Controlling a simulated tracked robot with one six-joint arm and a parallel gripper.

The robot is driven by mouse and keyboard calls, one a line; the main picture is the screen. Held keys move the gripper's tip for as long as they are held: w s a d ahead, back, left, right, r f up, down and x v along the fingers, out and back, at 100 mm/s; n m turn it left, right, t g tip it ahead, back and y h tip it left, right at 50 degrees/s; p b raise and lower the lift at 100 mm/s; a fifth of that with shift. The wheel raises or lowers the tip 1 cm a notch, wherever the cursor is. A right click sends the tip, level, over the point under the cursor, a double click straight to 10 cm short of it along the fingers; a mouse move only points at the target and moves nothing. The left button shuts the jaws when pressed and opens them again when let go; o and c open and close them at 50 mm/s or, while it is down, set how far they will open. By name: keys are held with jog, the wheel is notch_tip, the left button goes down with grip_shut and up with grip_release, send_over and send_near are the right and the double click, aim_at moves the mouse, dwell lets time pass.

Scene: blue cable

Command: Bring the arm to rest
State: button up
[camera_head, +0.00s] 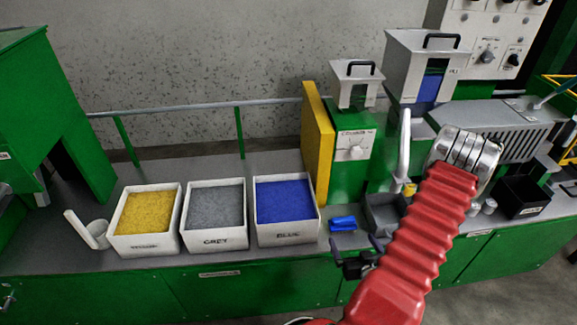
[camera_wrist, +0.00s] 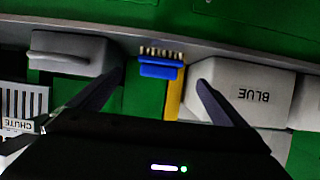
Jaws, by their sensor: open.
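My gripper (camera_head: 356,246) is at the front edge of the bench, with its black fingers spread and nothing between them that I can see held. My red ribbed arm (camera_head: 425,230) reaches it from the lower right. A small blue piece (camera_head: 343,223) lies on the bench just beyond the fingers. In the wrist view the blue piece (camera_wrist: 160,68) shows between the two open fingers (camera_wrist: 160,82), apart from both, with a row of pale pins or strands along one side. Whether it is a cable part I cannot tell.
Open boxes of yellow (camera_head: 146,210), grey (camera_head: 216,205) and blue (camera_head: 284,200) granules stand left of the gripper. A white scoop (camera_head: 88,230) lies at far left. A grey bin (camera_head: 383,213) and green machine (camera_head: 350,160) stand close behind. Bare bench shows at left.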

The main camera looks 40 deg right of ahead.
jog(key=shift+f, duration=0.1)
jog(key=s+a+f+m+g+y, duration=0.1)
jog(key=s+a+f+g+y, duration=0.35)
jog(key=s+f+g, duration=0.4)
jog(key=w+a+r+g+y, duration=0.1)
jog(key=w+a+r, duration=0.15)
jog(key=r, duration=0.55)
jog(key=w+a+r+g, duration=0.1)
jog(key=a+r, duration=0.3)
jog(key=r, duration=0.3)
jog(key=w+a+r+g+y, duration=0.1)
jog(key=w+a+r, duration=0.15)
jog(key=r, duration=0.55)
jog(key=w+a+r+n+t, duration=0.2)
jog(key=a+r+n, duration=0.1)
jog(key=a+r, duration=0.8)
jog(key=w+a+r+n+t, duration=0.2)
jog(key=a+r+n+t, duration=0.1)
jog(key=a+r, duration=0.8)
jog(key=shift+a+r+n, duration=0.35)
jog(key=shift+a+n, duration=0.25)
jog(key=shift+a, duration=0.15)
